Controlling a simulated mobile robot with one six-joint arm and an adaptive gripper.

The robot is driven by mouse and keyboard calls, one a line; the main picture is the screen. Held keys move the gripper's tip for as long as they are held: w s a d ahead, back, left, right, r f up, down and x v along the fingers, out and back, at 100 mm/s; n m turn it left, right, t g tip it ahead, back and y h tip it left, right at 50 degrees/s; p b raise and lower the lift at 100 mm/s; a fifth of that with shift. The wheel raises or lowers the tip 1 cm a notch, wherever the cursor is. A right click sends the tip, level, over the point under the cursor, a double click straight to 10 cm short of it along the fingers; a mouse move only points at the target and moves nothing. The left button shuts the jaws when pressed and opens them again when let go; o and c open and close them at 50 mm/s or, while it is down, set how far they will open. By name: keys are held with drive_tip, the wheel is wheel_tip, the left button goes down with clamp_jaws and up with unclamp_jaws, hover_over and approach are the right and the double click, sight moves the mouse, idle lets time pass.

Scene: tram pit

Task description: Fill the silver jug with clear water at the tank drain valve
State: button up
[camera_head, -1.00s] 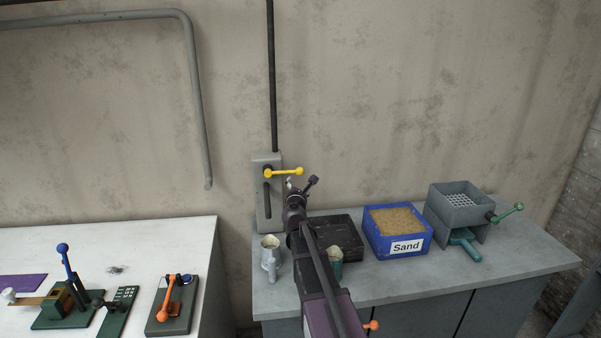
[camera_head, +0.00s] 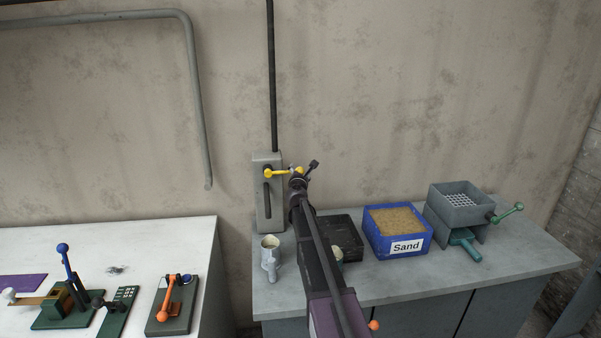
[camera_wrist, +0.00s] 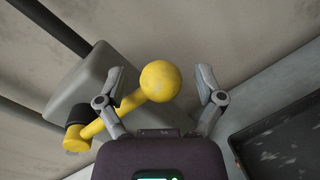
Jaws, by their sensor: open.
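The silver jug (camera_head: 270,258) stands upright on the grey counter, at the foot of the grey tank (camera_head: 268,215) against the wall. Its contents cannot be made out. The tank's valve has a yellow lever (camera_head: 281,173) with a ball end, pointing right. My gripper (camera_head: 301,172) is at the lever's ball end. In the wrist view the lever (camera_wrist: 160,82) reaches between the spread fingers of my gripper (camera_wrist: 163,78). The fingers are open, and the ball appears clear of the right one. The left finger overlaps the lever in the picture; contact cannot be told.
A black tray (camera_head: 347,232) and a partly hidden greenish vessel (camera_head: 338,257) lie beside my arm. A blue sand box (camera_head: 400,243) and a grey sieve box (camera_head: 459,212) with a green crank stand right. A white table (camera_head: 120,235) with levers is left.

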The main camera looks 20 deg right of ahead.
drive_tip(key=shift+r, duration=0.1)
clamp_jaws()
idle(0.3)
